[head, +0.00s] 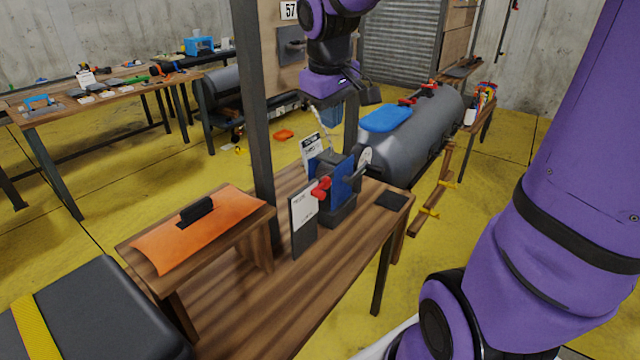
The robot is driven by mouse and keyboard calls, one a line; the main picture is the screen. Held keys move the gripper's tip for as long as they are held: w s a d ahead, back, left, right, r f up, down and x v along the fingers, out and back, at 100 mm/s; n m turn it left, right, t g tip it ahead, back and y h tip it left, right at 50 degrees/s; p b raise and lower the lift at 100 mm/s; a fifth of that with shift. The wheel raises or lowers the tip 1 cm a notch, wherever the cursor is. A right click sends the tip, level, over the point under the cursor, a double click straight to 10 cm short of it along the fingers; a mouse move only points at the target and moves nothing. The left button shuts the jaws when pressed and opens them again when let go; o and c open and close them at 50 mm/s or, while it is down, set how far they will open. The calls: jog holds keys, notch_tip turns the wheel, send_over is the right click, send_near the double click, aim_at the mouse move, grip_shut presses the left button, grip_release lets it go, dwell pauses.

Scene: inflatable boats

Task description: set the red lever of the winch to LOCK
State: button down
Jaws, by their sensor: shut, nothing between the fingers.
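The winch (341,186) stands on the near wooden bench, with a dark grey housing and a blue side plate. Its red lever (321,188) shows at the front left of the housing, beside a white and dark upright panel (303,212). The writing on the panel is too small to read, so I cannot tell which mark the lever points to. My gripper (368,95) is above and behind the winch, apart from the lever. It is shut and empty.
A dark post (256,120) rises just left of the winch. An orange pad (198,226) lies on a raised wooden stand at left. A grey inflatable tube (425,130) lies behind the winch. A dark flat pad (392,201) lies at the bench's right end.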

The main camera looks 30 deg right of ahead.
jog(key=n+g+y, duration=0.2)
send_over(320, 191)
notch_tip(320, 191, down, 9)
jog(key=shift+f, duration=0.1)
notch_tip(320, 191, down, 14)
jog(key=shift+r, duration=0.1)
dwell(0.5)
